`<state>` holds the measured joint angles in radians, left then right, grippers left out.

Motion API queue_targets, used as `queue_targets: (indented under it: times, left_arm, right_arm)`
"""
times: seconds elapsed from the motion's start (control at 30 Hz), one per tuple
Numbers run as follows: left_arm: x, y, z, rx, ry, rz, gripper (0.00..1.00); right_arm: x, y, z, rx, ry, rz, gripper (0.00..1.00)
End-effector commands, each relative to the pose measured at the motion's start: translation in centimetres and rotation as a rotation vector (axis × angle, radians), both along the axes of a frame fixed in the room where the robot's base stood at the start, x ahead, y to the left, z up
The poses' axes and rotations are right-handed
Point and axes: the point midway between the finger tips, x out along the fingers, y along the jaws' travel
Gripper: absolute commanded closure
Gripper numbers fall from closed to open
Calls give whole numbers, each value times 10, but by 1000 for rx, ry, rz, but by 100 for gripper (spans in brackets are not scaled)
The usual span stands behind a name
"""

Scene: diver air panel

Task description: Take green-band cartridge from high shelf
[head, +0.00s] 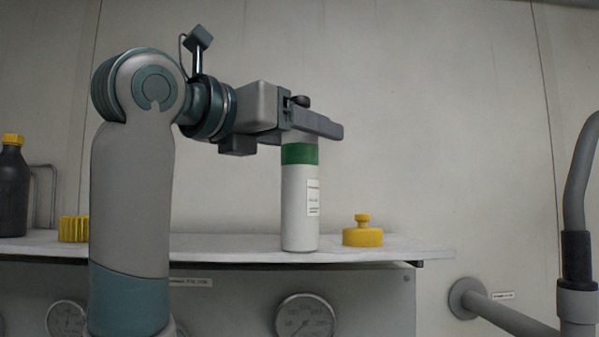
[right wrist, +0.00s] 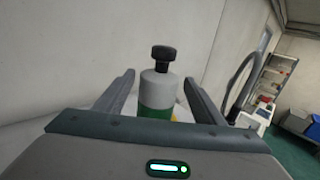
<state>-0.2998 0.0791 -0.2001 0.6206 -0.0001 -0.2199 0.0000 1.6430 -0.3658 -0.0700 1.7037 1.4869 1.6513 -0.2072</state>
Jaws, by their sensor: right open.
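The green-band cartridge (head: 300,205) is a white cylinder with a green band near its top and a small label. It stands upright on the high shelf (head: 410,248). My right gripper (head: 322,125) is level with the cartridge's top, just above the green band. In the right wrist view the cartridge (right wrist: 158,92), with its dark knob on top, stands between the two open fingers of the gripper (right wrist: 158,88). A gap shows on each side of it. My left gripper is not in view.
A yellow knobbed cap (head: 362,233) sits on the shelf right of the cartridge. A yellow ribbed cap (head: 74,229) and a dark bottle with a yellow lid (head: 13,188) are at left. A gauge (head: 305,318) is below. A grey pipe (head: 578,200) rises at right.

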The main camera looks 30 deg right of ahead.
Motion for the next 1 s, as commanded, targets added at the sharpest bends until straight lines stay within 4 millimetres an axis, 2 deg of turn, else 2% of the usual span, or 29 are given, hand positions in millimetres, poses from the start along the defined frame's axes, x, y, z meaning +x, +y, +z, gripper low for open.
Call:
queue_targets:
  times: [0.03, 0.1, 0.3, 0.87, 0.9, 1.0]
  left_arm:
    - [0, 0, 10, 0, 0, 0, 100]
    - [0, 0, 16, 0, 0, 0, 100]
    - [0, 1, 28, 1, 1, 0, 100]
    - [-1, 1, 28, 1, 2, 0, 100]
    - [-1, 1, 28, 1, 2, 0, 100]
    - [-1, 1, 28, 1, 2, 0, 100]
  right_arm:
    - [2, -5, 5, 0, 0, -2, 37]
    - [5, -11, 4, 0, 1, -3, 37]
    - [11, -29, 2, 0, 0, -1, 37]
    - [12, -33, 0, 0, 0, 0, 37]
    - [12, -33, 0, 0, 0, 0, 42]
    - [12, -33, 0, 0, 0, 0, 66]
